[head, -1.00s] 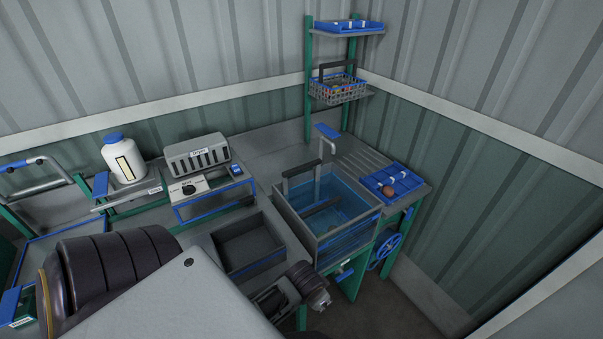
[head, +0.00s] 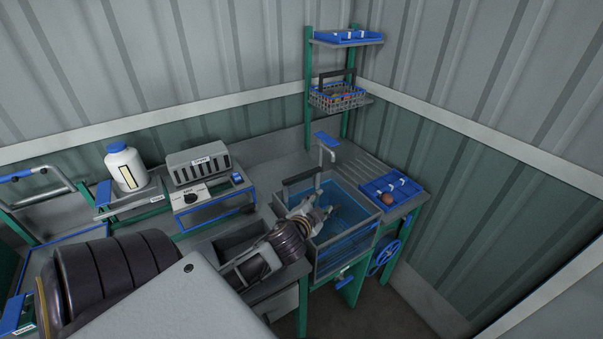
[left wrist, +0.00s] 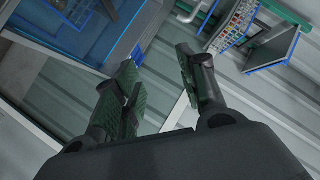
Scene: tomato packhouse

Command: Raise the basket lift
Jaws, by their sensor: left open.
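The blue-watered wash tank (head: 347,240) stands at the bench's right end. A dark upright handle (head: 302,175) rises at its back left; I cannot tell for sure that it belongs to the basket lift. My left gripper (head: 322,213) is open and empty over the tank, to the front right of that handle and apart from it. The gripper hides part of the tank's inside. In the left wrist view the two fingers (left wrist: 158,65) are spread with nothing between them, and the tank's water (left wrist: 75,40) shows at upper left. My right gripper is not in view.
A tap (head: 327,148) stands behind the tank. A blue tray (head: 378,194) with a tomato lies to its right. A blue handwheel (head: 385,258) is below. A wire basket (head: 338,99) sits on the rack. A grey dryer box (head: 198,165) and white bottle (head: 126,168) stand left.

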